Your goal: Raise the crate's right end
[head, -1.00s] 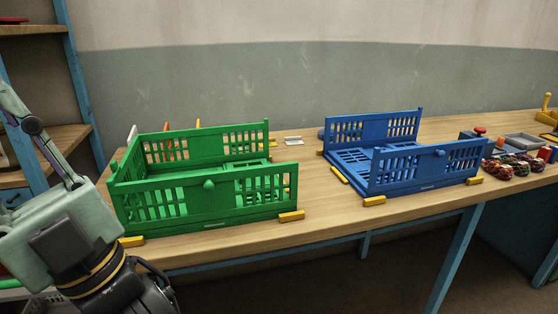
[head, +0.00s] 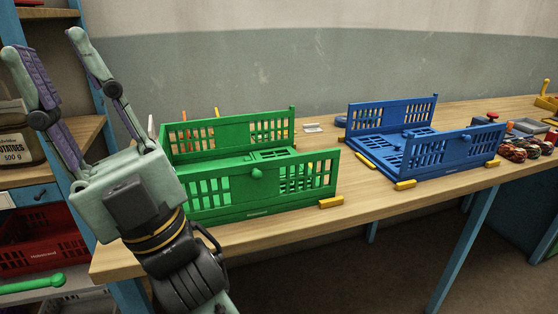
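A green crate (head: 290,196) stands on the wooden table with its long front and back walls upright. At its right end no wall stands, and a slatted panel (head: 268,154) lies low inside. My gripper hides its left end. A blue crate (head: 452,150) stands further right, its long walls upright and slatted panels (head: 372,145) lying flat inside; its left end is open. The task line does not say which crate is meant. My gripper (head: 43,42) is open and empty, fingers pointing up, left of the green crate and apart from it.
Yellow blocks (head: 331,202) sit at the crates' corners. Bare table (head: 335,165) lies between the crates. A blue-framed shelf at the left holds a jar (head: 14,137) and a red crate (head: 42,242).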

